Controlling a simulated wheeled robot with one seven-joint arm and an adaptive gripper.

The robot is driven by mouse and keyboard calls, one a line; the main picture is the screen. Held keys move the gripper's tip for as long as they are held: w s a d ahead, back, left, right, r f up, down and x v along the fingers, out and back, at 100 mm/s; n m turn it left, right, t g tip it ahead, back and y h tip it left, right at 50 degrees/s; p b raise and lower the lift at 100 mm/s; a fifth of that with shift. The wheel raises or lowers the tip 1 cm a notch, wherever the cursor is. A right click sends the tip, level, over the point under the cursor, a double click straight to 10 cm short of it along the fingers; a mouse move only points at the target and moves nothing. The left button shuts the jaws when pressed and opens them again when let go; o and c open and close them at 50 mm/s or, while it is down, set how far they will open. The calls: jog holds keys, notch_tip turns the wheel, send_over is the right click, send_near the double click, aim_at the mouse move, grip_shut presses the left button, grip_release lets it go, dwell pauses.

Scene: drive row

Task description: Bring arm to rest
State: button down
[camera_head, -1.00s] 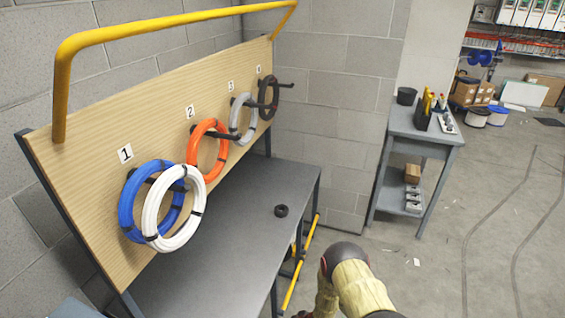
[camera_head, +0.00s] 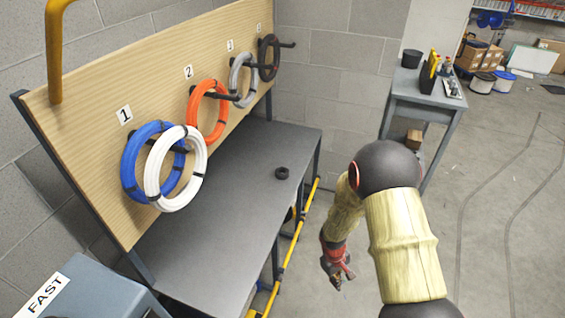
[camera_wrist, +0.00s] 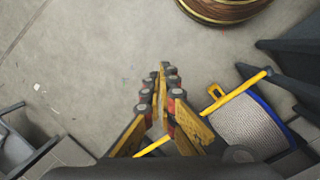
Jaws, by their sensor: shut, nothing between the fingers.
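My gripper (camera_head: 338,268) shows in the head view to the right of the bench, below its top, over the floor. It points downward with my arm bent above it. In the wrist view my gripper (camera_wrist: 160,85) is shut, its fingers together with nothing between them. Concrete floor lies beyond the fingertips.
Coils hang on the pegboard behind. A yellow rail (camera_head: 292,250) runs along the bench's lower side. A grey side table (camera_head: 425,95) stands beyond my arm. Floor at right is clear.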

jog(key=s+r+m+t, duration=0.2)
jog(key=s+r, duration=0.4)
jog(key=r, duration=0.9)
jog(key=s+r+m+t+y, duration=0.1)
jog(key=s+r, duration=0.5)
jog(key=r, duration=1)
jog(key=s+r+m+t+y, duration=0.1)
jog(key=s+r+m+t, duration=0.2)
jog(key=r, duration=1.2)
jog(key=s, duration=0.3)
jog(key=shift+a+r+t, duration=0.15)
jog(key=shift+a+t, duration=0.15)
jog(key=shift+a, duration=0.05)
